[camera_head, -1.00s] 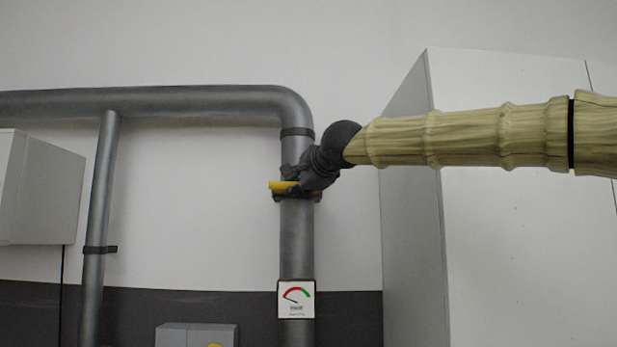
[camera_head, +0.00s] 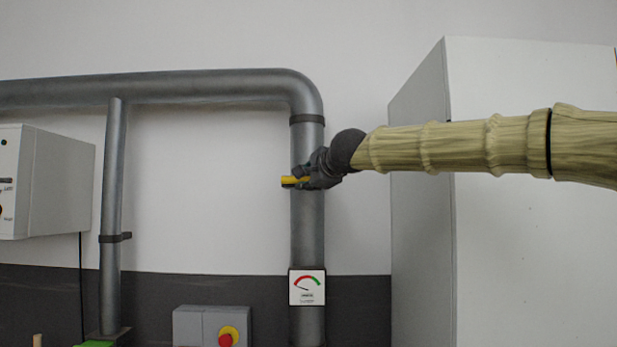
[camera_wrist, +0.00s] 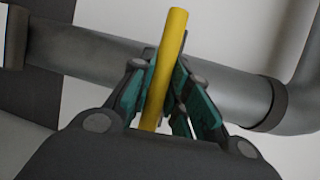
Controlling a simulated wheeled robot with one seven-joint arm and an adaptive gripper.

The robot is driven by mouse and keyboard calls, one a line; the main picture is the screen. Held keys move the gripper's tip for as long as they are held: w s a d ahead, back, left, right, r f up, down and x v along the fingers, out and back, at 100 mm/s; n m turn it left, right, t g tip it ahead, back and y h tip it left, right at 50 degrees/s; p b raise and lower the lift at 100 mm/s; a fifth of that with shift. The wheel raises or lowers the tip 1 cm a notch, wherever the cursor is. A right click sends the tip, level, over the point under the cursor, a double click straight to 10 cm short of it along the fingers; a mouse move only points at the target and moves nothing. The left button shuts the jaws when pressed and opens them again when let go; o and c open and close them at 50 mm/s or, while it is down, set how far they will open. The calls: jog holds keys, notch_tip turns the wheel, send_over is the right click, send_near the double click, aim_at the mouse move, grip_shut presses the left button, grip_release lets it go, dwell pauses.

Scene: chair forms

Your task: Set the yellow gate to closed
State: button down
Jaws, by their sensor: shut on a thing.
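The yellow gate handle (camera_head: 290,180) sits on the vertical grey pipe (camera_head: 307,232), sticking out to the left across it in the head view. My gripper (camera_head: 308,178) is at the handle, in front of the pipe. In the wrist view the yellow bar (camera_wrist: 172,50) runs up between the two teal-padded fingers of my gripper (camera_wrist: 165,100), which are shut on it. The bar's far end extends past the fingertips. The handle's pivot and the part inside the gripper are hidden.
A gauge plate (camera_head: 307,287) with red and green arcs is on the pipe below. A tall white cabinet (camera_head: 530,250) stands at right, close behind my arm. A grey box with a red button (camera_head: 228,336) is low down. A white box (camera_head: 50,180) hangs at left.

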jog(key=c, duration=1.4)
grip_release()
jog(key=shift+w, duration=0.15)
jog(key=shift+w+f, duration=0.1)
jog(key=shift+w, duration=0.05)
jog(key=shift+s, duration=0.2)
jog(key=v, duration=1.2)
jog(key=shift+w, duration=0.1)
